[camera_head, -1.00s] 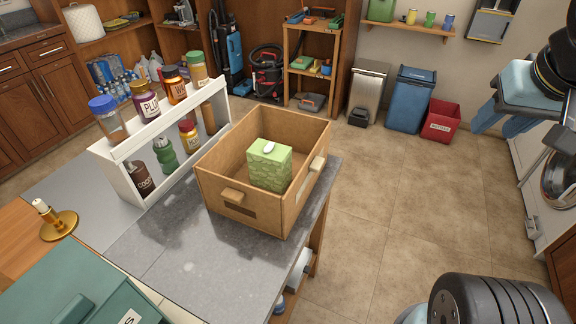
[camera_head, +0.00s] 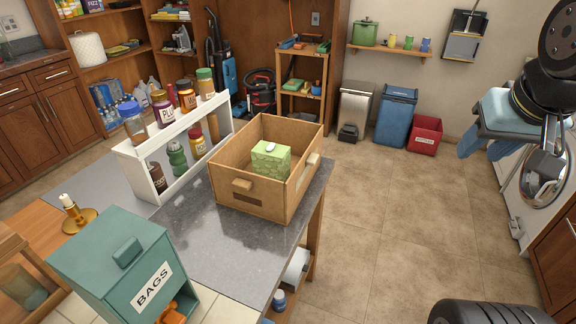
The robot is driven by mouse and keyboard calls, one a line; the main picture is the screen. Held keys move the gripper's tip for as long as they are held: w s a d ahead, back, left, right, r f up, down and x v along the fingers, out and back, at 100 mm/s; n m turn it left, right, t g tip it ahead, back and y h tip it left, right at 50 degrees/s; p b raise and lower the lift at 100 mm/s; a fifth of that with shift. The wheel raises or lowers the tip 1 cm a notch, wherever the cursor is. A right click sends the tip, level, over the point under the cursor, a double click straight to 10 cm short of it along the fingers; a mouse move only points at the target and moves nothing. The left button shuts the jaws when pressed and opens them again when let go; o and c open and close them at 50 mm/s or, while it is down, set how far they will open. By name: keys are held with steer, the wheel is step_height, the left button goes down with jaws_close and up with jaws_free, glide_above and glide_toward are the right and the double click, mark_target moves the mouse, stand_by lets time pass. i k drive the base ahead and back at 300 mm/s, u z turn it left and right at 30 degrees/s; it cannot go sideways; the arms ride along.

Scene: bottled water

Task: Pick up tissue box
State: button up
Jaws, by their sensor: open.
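The tissue box (camera_head: 271,161) is green with a pale pattern and a white tissue tuft on top. It stands inside an open wooden crate (camera_head: 239,201) on the grey counter. The crate's front wall hides its lower part. My gripper (camera_head: 474,142) is at the upper right, with light blue fingers pointing down and left. It is open and empty, in the air well to the right of the crate and apart from it.
A white rack (camera_head: 144,172) with several jars stands left of the crate. A teal box marked BAGS (camera_head: 110,259) and a brass candle holder (camera_head: 77,216) are at the lower left. The floor (camera_head: 400,215) right of the counter is clear.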

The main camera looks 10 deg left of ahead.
mark_target(269, 160)
steer(key=u, duration=0.2)
steer(key=i, duration=0.9)
steer(key=z, duration=0.1)
